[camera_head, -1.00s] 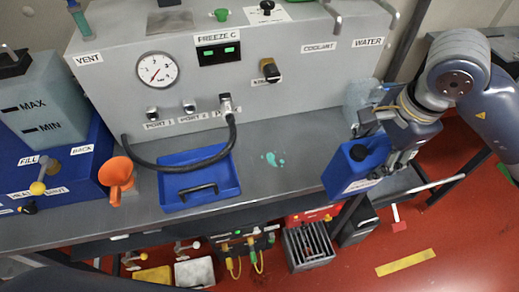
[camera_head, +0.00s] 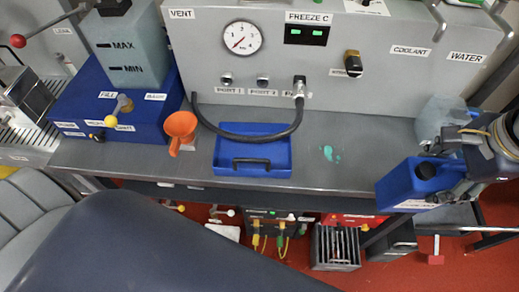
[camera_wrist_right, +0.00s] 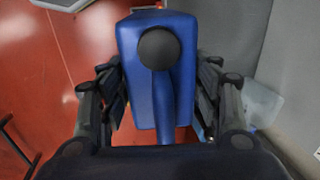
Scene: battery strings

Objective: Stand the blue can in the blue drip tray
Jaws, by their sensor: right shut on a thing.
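The blue can (camera_head: 408,186) has a black cap and a white label low on its front. My right gripper (camera_head: 462,170) is shut on it at the right end of the bench. In the right wrist view the can (camera_wrist_right: 150,95) stands between the two fingers of the gripper (camera_wrist_right: 160,105), cap toward the camera. I cannot tell whether its base touches the bench edge. The blue drip tray (camera_head: 225,160) lies on the bench below the gauge panel, left of the can. It has a dark handle at its front, and a black hose crosses its back edge. My left gripper is not in view.
An orange funnel (camera_head: 180,128) stands just left of the tray. A teal spill (camera_head: 330,153) lies on the bench between tray and can. A translucent container (camera_head: 443,113) stands behind the can. A black hose (camera_head: 245,136) hangs from the panel port.

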